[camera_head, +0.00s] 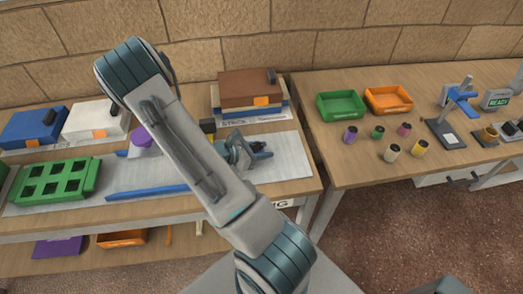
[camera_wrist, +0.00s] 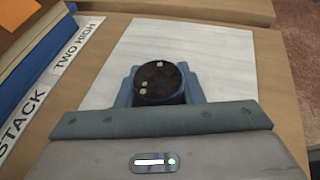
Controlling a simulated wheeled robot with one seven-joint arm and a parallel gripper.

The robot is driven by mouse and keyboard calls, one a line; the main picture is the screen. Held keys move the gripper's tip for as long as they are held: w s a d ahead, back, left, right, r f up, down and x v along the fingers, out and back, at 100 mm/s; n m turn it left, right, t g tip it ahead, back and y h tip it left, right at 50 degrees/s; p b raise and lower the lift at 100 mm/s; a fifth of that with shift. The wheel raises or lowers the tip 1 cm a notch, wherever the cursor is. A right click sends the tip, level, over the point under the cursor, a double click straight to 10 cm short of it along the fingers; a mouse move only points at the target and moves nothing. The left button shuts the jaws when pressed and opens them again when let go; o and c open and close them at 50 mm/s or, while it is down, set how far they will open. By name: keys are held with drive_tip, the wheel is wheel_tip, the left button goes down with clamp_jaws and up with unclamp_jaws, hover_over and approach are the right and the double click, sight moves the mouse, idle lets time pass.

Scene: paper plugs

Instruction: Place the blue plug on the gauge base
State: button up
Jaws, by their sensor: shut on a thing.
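My gripper (camera_wrist: 160,98) is shut on a round plug (camera_wrist: 159,82) with a dark, speckled top, which sits between the blue-grey fingers in the wrist view. The plug's side colour is mostly hidden there. In the head view my gripper (camera_head: 246,150) is over the pale mat on the left bench, and the plug is too small to make out. A gauge stand with a blue arm (camera_head: 459,96) stands on the right bench. Its dark base (camera_head: 445,134) carries a pale square and appears to have no plug on it. My gripper is far to its left.
Purple (camera_head: 350,135), green (camera_head: 377,132), pink (camera_head: 403,129), cream (camera_head: 391,153) and yellow (camera_head: 419,149) plugs stand on the right bench. Behind them are green (camera_head: 342,105) and orange (camera_head: 389,99) trays. A gap separates the benches. A stack of books (camera_head: 250,88) is behind my gripper.

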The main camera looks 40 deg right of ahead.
sight(262, 144)
drive_tip(key=shift+r, duration=0.7)
wheel_tip(262, 144, up, 3)
drive_tip(key=shift+f, duration=0.2)
drive_tip(key=s+d+r+p, duration=0.5)
drive_tip(key=s+r+p, duration=0.1)
drive_tip(key=s, duration=0.4)
drive_tip(key=shift+r, duration=0.5)
drive_tip(key=shift+s+f+p, duration=0.1)
drive_tip(key=shift+p, duration=0.25)
